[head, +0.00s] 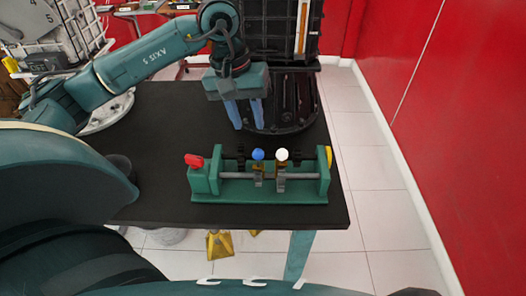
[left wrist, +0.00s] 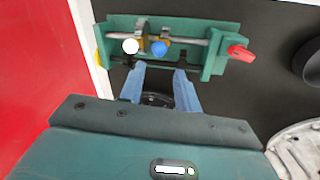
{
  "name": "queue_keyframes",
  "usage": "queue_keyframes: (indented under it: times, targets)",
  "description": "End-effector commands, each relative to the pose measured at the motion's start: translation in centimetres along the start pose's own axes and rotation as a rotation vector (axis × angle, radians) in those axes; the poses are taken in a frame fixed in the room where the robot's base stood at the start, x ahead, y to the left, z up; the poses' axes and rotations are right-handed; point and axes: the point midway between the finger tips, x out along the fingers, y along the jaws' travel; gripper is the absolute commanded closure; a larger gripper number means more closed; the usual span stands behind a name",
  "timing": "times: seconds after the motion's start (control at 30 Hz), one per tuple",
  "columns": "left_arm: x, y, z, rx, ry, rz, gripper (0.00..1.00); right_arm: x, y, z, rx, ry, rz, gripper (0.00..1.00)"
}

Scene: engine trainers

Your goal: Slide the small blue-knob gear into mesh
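The green gear trainer (head: 225,195) sits near the front edge of the black table. The blue knob (head: 258,154) stands upright on its gear on the grey shaft, left of the white knob (head: 281,154). A red handle (head: 194,160) is at the trainer's left end. My left gripper (head: 247,127) hangs behind the trainer with its two blue fingers apart and empty. In the left wrist view the blue knob (left wrist: 158,48) and white knob (left wrist: 130,46) lie beyond the open fingertips (left wrist: 160,68), apart from them. My right gripper is not in view.
The black table (head: 160,110) has free room left of the trainer. A tall black rack (head: 275,40) with a round base stands behind my left gripper. A yellow part (head: 328,157) is at the trainer's right end. A red wall (head: 460,120) is to the right.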

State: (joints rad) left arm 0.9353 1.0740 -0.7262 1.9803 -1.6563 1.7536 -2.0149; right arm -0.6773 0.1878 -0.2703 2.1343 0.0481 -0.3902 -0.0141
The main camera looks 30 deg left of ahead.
Motion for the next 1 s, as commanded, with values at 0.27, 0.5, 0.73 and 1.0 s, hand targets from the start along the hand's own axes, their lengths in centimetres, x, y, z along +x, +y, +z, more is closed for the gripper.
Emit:
queue_keyframes:
  times: [0.27,0.5,0.73,1.0]
  targets:
    - [6.0,0.1,0.2,0.0,-0.008,0.001,0.67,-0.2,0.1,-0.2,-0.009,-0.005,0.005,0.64]
    - [9.7,0.1,0.1,-0.001,-0.005,0.003,0.67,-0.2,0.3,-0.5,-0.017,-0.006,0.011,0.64]
    - [10.9,0.1,0.1,-0.001,-0.003,0.003,0.67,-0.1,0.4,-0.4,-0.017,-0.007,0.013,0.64]
    - [10.9,0.1,0.1,-0.001,-0.003,0.003,0.71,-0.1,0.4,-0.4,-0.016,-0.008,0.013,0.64]
